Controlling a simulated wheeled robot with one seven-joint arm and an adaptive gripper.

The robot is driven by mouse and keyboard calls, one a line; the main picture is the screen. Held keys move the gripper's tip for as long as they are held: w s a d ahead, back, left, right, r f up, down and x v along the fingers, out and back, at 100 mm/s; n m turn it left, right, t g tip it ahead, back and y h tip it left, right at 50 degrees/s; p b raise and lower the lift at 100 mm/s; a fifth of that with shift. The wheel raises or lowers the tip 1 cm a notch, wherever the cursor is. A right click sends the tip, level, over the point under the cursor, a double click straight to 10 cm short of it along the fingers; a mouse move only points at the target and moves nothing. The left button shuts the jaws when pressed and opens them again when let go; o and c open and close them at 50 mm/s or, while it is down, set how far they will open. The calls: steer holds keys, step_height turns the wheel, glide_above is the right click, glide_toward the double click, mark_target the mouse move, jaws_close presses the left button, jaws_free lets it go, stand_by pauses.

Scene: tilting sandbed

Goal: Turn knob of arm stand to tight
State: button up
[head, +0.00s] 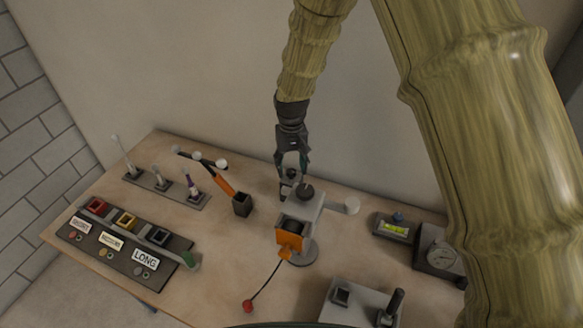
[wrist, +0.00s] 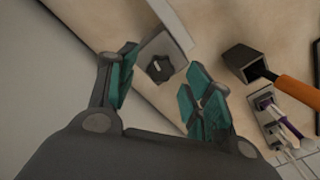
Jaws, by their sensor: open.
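A grey stand (head: 318,202) with an orange clamp block (head: 289,241) stands on the wooden bench, with a dark knob (head: 305,190) on its top. My gripper (head: 291,168) points down at the back of this stand. It is open and empty. In the wrist view, a dark knob (wrist: 160,68) on a light grey square plate (wrist: 177,49) shows beyond and between the spread teal fingers, apart from both. Which of the dark parts by the stand in the head view this knob is, I cannot tell for certain.
A dark holder (head: 242,205) with an orange-handled tool stands left of the stand. A thin rod with a red ball (head: 248,306) reaches forward. A level (head: 395,228) and a dial gauge (head: 440,256) lie right. A labelled panel (head: 125,240) is at the left.

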mark_target(292, 171)
step_height(292, 171, up, 11)
steer(key=shift+f, duration=0.2)
stand_by(0.6)
